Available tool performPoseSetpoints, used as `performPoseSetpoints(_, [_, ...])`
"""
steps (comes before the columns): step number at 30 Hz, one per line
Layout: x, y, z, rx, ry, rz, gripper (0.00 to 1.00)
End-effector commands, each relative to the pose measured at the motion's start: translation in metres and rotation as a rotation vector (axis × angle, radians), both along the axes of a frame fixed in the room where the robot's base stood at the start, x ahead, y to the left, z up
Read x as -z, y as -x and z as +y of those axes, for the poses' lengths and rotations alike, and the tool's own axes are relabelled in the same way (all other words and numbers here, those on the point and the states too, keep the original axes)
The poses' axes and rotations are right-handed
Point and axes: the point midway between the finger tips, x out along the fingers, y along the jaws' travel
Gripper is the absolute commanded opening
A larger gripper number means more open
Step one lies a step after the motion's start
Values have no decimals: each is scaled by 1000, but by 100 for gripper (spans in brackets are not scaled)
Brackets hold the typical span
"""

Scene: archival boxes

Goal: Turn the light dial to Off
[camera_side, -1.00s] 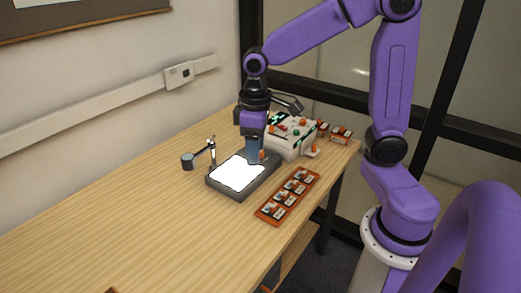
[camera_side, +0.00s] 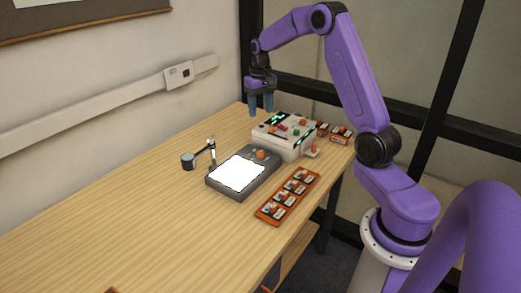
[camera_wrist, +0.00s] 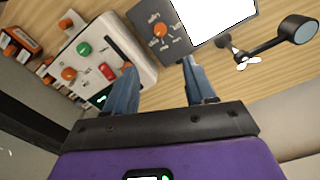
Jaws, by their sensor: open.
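The light dial is an orange knob (camera_wrist: 160,31) on the dark panel of the light box, with small white labels around it too small to read surely. In the side view the knob (camera_side: 261,154) sits at the far end of the light box (camera_side: 214,183), whose screen glows white. My gripper (camera_side: 262,114) is open and empty, raised above the back of the table, behind the knob and apart from it. In the wrist view its two blue fingers (camera_wrist: 160,90) are spread, with the dial beyond them.
A white device (camera_side: 286,148) with orange, green and red controls stands behind the light box. An orange tray (camera_side: 272,217) of small items lies at right. A jointed arm with a round lens (camera_side: 188,161) stands left of the box. The table's left front is clear.

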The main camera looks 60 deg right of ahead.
Motion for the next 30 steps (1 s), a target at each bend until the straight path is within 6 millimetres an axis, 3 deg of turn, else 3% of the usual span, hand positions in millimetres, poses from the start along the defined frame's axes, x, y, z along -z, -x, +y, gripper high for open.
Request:
performPoseSetpoints(21, [126, 2, 1, -2, -1, 4, 55])
performPoseSetpoints(30, [163, 1, 1, -2, 0, 1, 55])
